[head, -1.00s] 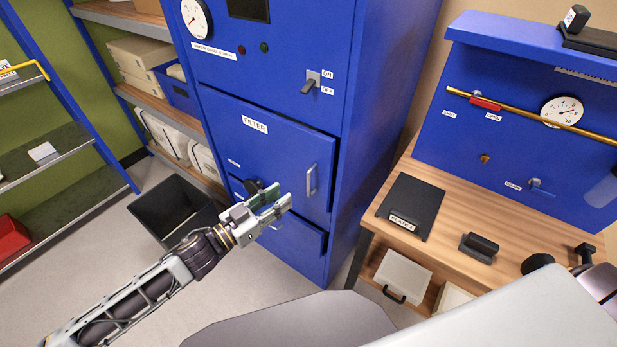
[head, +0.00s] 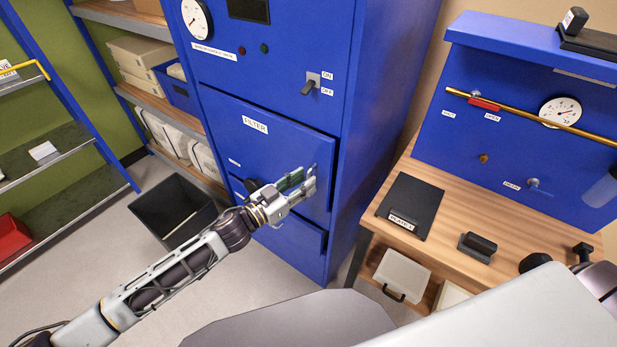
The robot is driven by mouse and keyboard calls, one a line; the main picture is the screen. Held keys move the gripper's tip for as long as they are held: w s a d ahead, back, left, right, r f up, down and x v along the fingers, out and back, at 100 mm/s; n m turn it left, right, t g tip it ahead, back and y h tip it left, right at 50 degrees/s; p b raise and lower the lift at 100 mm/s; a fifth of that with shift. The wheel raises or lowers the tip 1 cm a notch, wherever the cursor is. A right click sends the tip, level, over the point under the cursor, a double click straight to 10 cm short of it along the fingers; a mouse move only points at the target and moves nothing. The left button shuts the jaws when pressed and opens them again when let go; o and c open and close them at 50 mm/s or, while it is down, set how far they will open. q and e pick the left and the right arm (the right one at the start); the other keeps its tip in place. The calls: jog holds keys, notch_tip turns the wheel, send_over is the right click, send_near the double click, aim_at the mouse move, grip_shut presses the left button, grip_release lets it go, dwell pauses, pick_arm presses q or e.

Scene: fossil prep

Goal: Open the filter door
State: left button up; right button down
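The blue filter door (head: 240,150) is on the front of the tall blue cabinet, labelled FILTER, and looks closed. Its upright grey handle (head: 314,167) is near the door's right edge and is mostly hidden by my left gripper (head: 306,176). The gripper's two fingers point up and right at the handle, with a gap between them. I cannot tell whether they touch the handle or stand around it. My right gripper does not show; only part of my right arm is at the lower right edge.
An ON/OFF switch (head: 310,83) is above the door and a dark knob (head: 253,185) is at its lower left. A black bin (head: 172,208) stands on the floor at left. A wooden bench (head: 455,212) with a black plate (head: 411,205) is at right.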

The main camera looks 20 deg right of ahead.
pick_arm(q)
jog(key=shift+x, duration=1.3)
grip_shut()
